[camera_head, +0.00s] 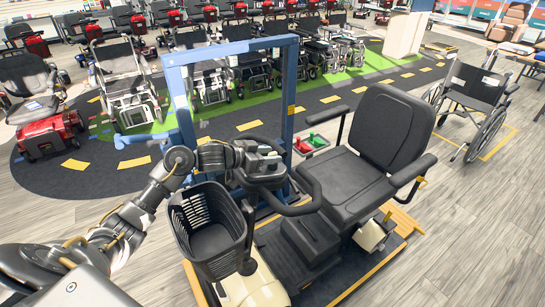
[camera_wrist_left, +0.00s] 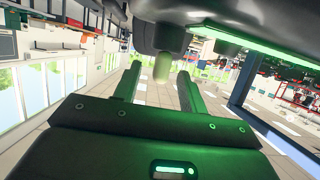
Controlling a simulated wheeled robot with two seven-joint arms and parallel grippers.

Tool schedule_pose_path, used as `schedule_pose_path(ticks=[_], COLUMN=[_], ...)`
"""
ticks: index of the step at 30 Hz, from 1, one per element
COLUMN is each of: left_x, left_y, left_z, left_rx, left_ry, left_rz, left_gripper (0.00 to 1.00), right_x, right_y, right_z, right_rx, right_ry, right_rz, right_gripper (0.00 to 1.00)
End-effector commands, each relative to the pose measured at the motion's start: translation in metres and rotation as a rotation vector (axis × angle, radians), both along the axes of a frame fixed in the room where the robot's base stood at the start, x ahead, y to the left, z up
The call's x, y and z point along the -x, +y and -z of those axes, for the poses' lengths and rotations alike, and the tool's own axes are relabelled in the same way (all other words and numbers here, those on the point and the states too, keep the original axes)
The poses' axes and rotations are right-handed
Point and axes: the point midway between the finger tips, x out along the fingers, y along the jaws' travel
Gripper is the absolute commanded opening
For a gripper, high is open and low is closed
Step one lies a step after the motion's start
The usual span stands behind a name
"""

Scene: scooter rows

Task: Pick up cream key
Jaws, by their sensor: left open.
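A short cream piece (camera_wrist_left: 161,68), seemingly the cream key, hangs under the dark scooter console (camera_wrist_left: 215,18) in the left wrist view. My left gripper (camera_wrist_left: 160,76) is open, with its two fingers on either side of the piece. I cannot tell whether either finger touches it. In the head view my left gripper (camera_head: 264,163) is at the scooter's handlebar (camera_head: 297,207), above and behind the black basket (camera_head: 208,220). The key cannot be made out there. My right gripper is not in view.
The scooter's black seat (camera_head: 355,180) stands right of the handlebar. A blue frame (camera_head: 180,110) rises just behind my left gripper. A small tray with red and green items (camera_head: 310,143) is beyond it. A wheelchair (camera_head: 475,98) stands at the right, with bare floor before it.

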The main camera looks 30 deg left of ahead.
Motion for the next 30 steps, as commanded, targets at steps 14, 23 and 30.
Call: schedule_pose_path(ticks=[14, 23, 30], left_x=[0.0, 0.0, 0.0], left_y=[0.0, 0.0, 0.003], left_z=[0.0, -0.005, -0.035], left_rx=[0.0, -0.001, -0.004], left_ry=[0.0, -0.003, -0.006], left_rz=[0.0, 0.001, -0.001], left_gripper=[0.0, 0.0, 0.0], right_x=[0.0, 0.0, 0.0], right_y=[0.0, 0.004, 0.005], right_z=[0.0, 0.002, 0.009], right_rx=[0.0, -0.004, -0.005], right_ry=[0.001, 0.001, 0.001], right_rz=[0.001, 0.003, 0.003], right_gripper=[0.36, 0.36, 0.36])
